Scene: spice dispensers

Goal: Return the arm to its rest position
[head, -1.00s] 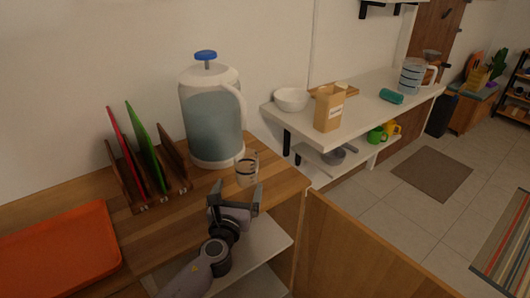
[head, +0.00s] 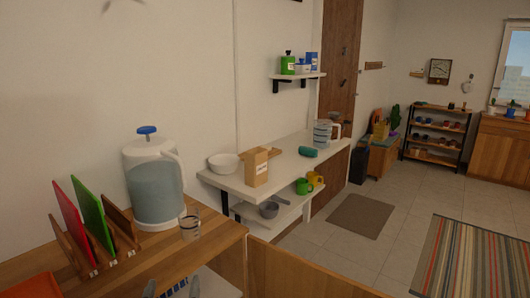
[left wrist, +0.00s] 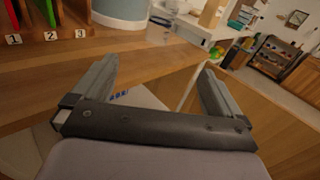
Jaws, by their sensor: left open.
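My left gripper (left wrist: 155,85) is open in the left wrist view, with nothing between its fingers. It hangs near the front edge of the wooden counter (left wrist: 140,55). In the head view only the tips of my left gripper (head: 172,287) show at the bottom edge, below and in front of the measuring cup (head: 190,225). The cup stands on the counter beside the large water jug (head: 155,190) with a blue knob. My right gripper is not in view.
A rack with red and green boards (head: 90,222) stands left of the jug, and an orange tray (head: 32,287) is at the lower left. A wooden panel (head: 300,275) rises at the front right. A white shelf (head: 225,182) holds a bowl and a paper bag. Floor space lies to the right.

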